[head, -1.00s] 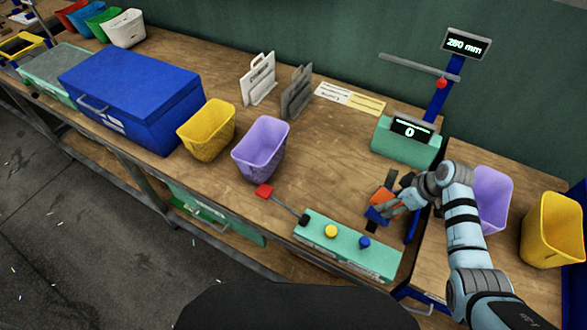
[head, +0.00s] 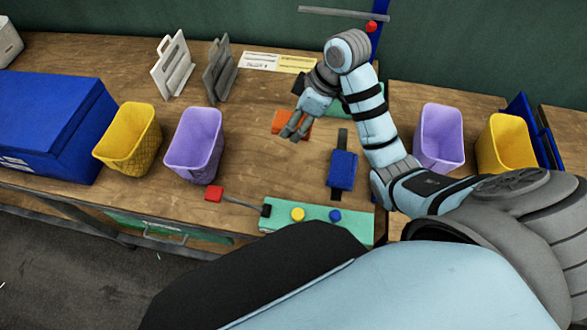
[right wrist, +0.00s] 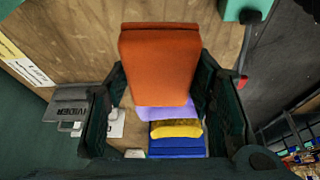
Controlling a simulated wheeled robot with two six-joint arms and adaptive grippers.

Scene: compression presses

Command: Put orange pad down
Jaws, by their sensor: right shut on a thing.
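The orange pad (head: 283,118) is at my right gripper's fingers (head: 294,128), above the back middle of the wooden table. In the right wrist view the orange pad (right wrist: 160,62) fills the space between the two dark fingers of my right gripper (right wrist: 160,88). The gripper is shut on the pad. I cannot tell how far the pad is from the table top. My left gripper is not in view.
A blue block with dark ends (head: 342,170) lies right of the gripper. A green panel with buttons (head: 318,219) stands in front. Purple (head: 195,143) and yellow (head: 128,138) bins stand left; grey dividers (head: 218,72) stand behind. Bare table lies between.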

